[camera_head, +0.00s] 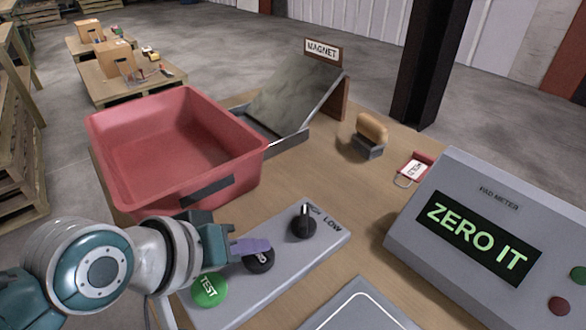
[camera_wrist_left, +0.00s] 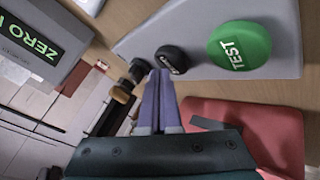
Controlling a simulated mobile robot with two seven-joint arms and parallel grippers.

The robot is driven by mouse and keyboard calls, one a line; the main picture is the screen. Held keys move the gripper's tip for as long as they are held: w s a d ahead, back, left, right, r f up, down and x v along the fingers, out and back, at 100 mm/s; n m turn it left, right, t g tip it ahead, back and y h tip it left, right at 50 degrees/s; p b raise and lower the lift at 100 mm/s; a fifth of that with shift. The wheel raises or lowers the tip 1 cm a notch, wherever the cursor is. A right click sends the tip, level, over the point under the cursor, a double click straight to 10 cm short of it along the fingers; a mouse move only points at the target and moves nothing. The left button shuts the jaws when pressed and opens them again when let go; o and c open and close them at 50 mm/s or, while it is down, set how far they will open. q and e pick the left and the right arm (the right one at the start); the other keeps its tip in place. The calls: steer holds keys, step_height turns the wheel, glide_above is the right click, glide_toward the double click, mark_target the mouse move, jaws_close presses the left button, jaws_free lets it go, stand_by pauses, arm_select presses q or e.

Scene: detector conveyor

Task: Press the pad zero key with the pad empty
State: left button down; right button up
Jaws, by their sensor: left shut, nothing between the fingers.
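The black key (camera_head: 259,262) sits on the grey control panel (camera_head: 235,290), between the green TEST button (camera_head: 209,289) and a black knob (camera_head: 302,222). Its label is partly hidden by my fingers. My left gripper (camera_head: 268,245) is shut and empty, its purple fingertips over the key. In the left wrist view the fingertips (camera_wrist_left: 160,74) reach the edge of the black key (camera_wrist_left: 172,60); I cannot tell whether they touch it. The pad (camera_head: 362,312), grey with a white outline, is cut off at the bottom; its visible part is empty. The pad meter (camera_head: 480,225) reads "ZERO IT". My right gripper is not in view.
A red bin (camera_head: 190,192) stands on the table behind my left gripper. A tilted tray marked MAGNET (camera_head: 300,97), a wooden-handled block (camera_head: 370,135) and a red tag (camera_head: 415,168) are farther back. The meter has green and red buttons.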

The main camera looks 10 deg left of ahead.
mark_target(254, 261)
arm_select(q)
steer(key=shift+f, duration=0.45)
stand_by(0.3)
steer(key=shift+r, duration=0.1)
steer(key=shift+r+p, duration=0.75)
steer(key=shift+r, duration=0.15)
step_height(254, 261, up, 5)
steer(key=p, duration=0.5)
steer(key=shift+p, duration=0.3)
stand_by(0.4)
